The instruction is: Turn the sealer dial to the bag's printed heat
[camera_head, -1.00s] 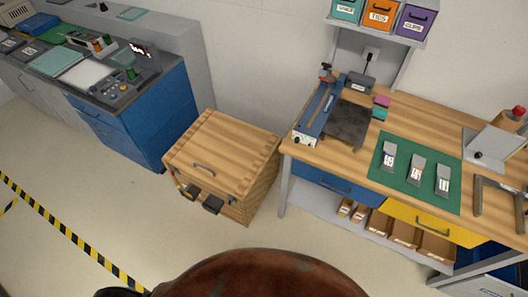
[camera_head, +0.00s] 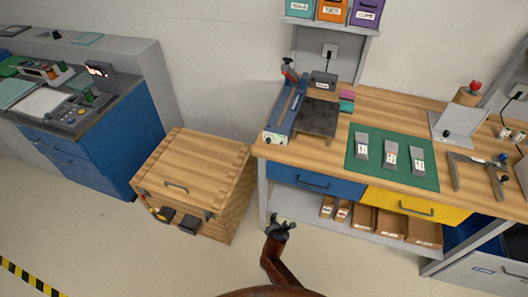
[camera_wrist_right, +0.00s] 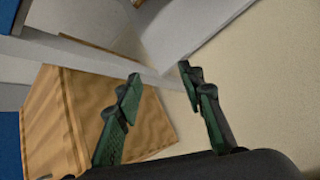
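The blue heat sealer (camera_head: 289,105) stands at the left end of the wooden workbench, with a pale front panel (camera_head: 276,139) that carries small controls too small to read. Several grey bags (camera_head: 390,156) with printed labels lie on a green mat (camera_head: 431,180); the print cannot be read from here. My right gripper (camera_head: 281,226) is below and in front of the bench, well apart from the sealer. In the right wrist view its two green-padded fingers (camera_wrist_right: 160,75) are spread with nothing between them. My left gripper is not in view.
A wooden crate (camera_head: 198,165) with a handle stands on the floor left of the bench. Blue cabinets (camera_head: 105,150) with a control panel are further left. A grey stand (camera_head: 455,124) and a clamp-like frame (camera_head: 478,170) occupy the bench's right side. Open floor lies in front.

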